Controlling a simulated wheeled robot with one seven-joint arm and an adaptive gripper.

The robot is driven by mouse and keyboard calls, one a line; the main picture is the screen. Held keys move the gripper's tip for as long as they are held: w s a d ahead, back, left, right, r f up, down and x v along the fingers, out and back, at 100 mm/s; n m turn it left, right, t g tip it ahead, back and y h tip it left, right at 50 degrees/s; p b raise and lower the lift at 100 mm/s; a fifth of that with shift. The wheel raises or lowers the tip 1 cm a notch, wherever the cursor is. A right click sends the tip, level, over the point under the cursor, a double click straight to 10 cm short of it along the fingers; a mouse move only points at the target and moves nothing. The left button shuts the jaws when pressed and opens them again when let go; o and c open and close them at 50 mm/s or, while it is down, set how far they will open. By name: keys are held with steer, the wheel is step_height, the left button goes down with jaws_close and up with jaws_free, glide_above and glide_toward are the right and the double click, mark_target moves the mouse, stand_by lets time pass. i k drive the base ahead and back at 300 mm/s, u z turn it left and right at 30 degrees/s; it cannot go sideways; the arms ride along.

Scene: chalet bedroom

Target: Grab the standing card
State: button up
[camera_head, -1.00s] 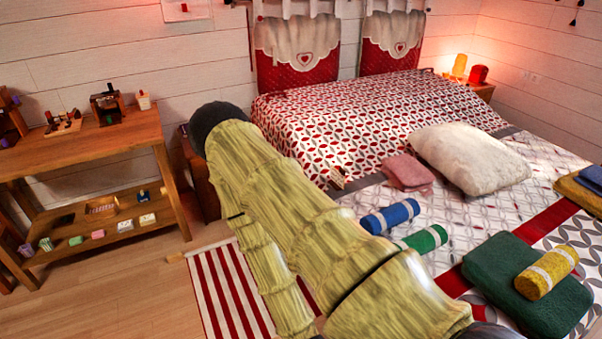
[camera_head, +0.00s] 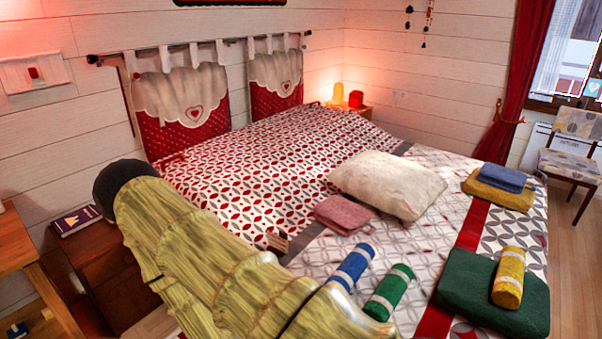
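My gripper is not in view.
On the bed are a pink towel (camera_head: 343,214), a white pillow (camera_head: 388,184), blue (camera_head: 353,266) and green (camera_head: 389,292) rolled towels, a yellow roll (camera_head: 508,278) on a dark green towel (camera_head: 470,295), and folded towels (camera_head: 500,187). A nightstand (camera_head: 105,260) stands left.

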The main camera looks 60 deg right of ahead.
mark_target(280, 243)
steer(key=z, duration=0.7)
steer(key=i, duration=0.7)
steer(key=z, duration=0.65)
